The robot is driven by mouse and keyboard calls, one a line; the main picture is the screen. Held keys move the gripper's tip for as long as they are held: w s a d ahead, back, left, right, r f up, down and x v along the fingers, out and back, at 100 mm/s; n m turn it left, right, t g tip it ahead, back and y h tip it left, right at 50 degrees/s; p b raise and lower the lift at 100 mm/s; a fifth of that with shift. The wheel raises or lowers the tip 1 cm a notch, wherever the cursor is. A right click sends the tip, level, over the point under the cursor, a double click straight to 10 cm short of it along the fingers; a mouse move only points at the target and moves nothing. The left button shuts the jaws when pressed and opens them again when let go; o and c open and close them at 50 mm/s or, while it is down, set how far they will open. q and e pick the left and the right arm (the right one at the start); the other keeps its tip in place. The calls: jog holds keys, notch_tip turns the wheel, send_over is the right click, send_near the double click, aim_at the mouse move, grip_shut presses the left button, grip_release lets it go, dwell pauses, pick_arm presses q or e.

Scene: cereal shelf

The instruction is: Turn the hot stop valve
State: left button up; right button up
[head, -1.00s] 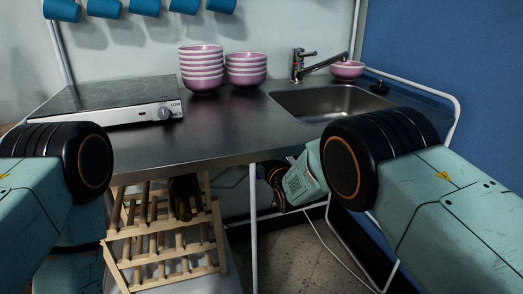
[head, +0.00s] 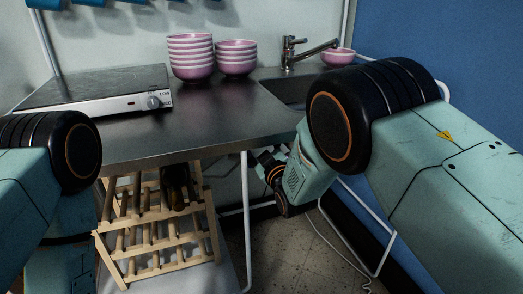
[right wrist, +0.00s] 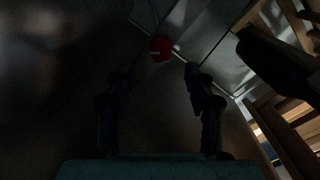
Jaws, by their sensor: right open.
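A small red thing (right wrist: 160,48), which looks like a valve handle, shows in the right wrist view. It lies ahead of my right gripper (right wrist: 158,80), roughly between the lines of the two fingers and apart from them. The fingers are spread with nothing between them. In the head view my right forearm reaches down beside and below the counter's front edge; its fingers cannot be made out there. The valve does not show in the head view. My left arm is at the left edge, and its gripper is out of view.
The metal counter (head: 200,134) holds a hot plate (head: 95,88), stacked pink bowls (head: 190,58) and a sink (head: 285,92). Below stand a wooden rack (head: 160,235) with a dark bottle (head: 175,188) and a white frame leg (head: 247,225). The wrist view is dark.

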jog(key=shift+v, duration=1.1)
